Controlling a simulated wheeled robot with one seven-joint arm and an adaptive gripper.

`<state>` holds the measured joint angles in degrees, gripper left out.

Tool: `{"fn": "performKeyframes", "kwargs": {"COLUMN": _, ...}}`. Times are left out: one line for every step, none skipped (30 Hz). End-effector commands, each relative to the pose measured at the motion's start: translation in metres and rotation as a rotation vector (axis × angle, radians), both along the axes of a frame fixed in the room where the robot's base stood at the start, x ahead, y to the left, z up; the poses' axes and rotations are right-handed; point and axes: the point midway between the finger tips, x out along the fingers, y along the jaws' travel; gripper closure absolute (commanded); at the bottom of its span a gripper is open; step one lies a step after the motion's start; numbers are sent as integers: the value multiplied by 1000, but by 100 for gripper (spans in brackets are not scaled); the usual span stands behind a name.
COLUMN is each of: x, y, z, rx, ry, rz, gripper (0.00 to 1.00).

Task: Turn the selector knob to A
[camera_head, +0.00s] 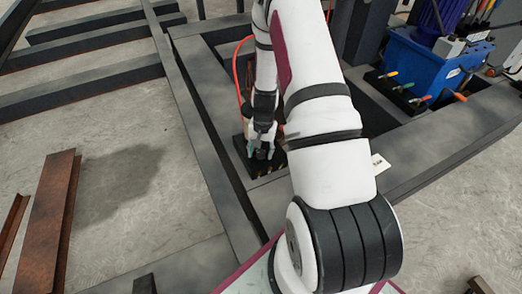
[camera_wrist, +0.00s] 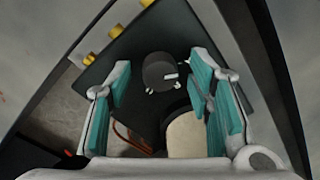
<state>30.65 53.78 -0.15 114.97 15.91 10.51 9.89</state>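The selector knob (camera_wrist: 158,68) is a dark round knob on a dark panel (camera_wrist: 190,30) in the wrist view. A short white mark (camera_wrist: 171,76) shows on its lower right side. No letter A can be read. My gripper (camera_wrist: 165,95) is open, with its teal pads on either side and a wide gap between them. The knob appears just beyond the fingertips, roughly centred between them; I see no contact. In the head view my gripper (camera_head: 261,151) points down over the dark panel (camera_head: 243,150), and the knob is hidden there.
Several yellow knobs or buttons (camera_wrist: 115,32) line the panel's upper left edge. A beige round part (camera_wrist: 185,135) and an orange cable (camera_wrist: 130,137) show below it. Dark steel beams (camera_head: 205,120) frame the panel. A blue box (camera_head: 420,65) stands at right.

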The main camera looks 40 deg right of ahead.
Motion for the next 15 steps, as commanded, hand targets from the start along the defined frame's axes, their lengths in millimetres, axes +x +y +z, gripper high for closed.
{"fn": "performKeyframes", "kwargs": {"x": 0, "y": 0, "z": 0, "rx": -1, "ry": -1, "rz": -1, "gripper": 53}}
{"fn": "performKeyframes", "kwargs": {"x": 0, "y": -1, "z": 0, "rx": -1, "ry": -1, "rz": -1, "gripper": 53}}
{"fn": "performKeyframes", "kwargs": {"x": 0, "y": -1, "z": 0, "rx": -2, "ry": -1, "rz": -1, "gripper": 53}}
{"fn": "performKeyframes", "kwargs": {"x": 0, "y": -1, "z": 0, "rx": -2, "ry": -1, "rz": -1, "gripper": 53}}
{"fn": "performKeyframes", "kwargs": {"x": 0, "y": -1, "z": 0, "rx": -2, "ry": -1, "rz": -1, "gripper": 53}}
{"fn": "performKeyframes", "kwargs": {"x": 0, "y": -1, "z": 1, "rx": -2, "ry": -1, "rz": -2, "gripper": 53}}
{"fn": "performKeyframes", "kwargs": {"x": 0, "y": -1, "z": 1, "rx": -2, "ry": -2, "rz": -2, "gripper": 53}}
{"fn": "performKeyframes", "kwargs": {"x": 1, "y": -1, "z": 3, "rx": -2, "ry": -2, "rz": -2, "gripper": 53}}
{"fn": "performKeyframes", "kwargs": {"x": 1, "y": -2, "z": 5, "rx": -3, "ry": -3, "rz": -1, "gripper": 53}}
{"fn": "performKeyframes", "kwargs": {"x": 1, "y": -2, "z": 8, "rx": -3, "ry": -3, "rz": -1, "gripper": 53}}
{"fn": "performKeyframes", "kwargs": {"x": 1, "y": -2, "z": 11, "rx": -3, "ry": -3, "rz": -1, "gripper": 53}}
{"fn": "performKeyframes", "kwargs": {"x": 1, "y": -2, "z": 16, "rx": -4, "ry": -4, "rz": -1, "gripper": 53}}
{"fn": "performKeyframes", "kwargs": {"x": 1, "y": -2, "z": 21, "rx": -4, "ry": -4, "rz": -1, "gripper": 53}}
{"fn": "performKeyframes", "kwargs": {"x": 0, "y": -2, "z": 26, "rx": -4, "ry": -4, "rz": -1, "gripper": 53}}
{"fn": "performKeyframes", "kwargs": {"x": 0, "y": -2, "z": 33, "rx": -4, "ry": -4, "rz": -1, "gripper": 53}}
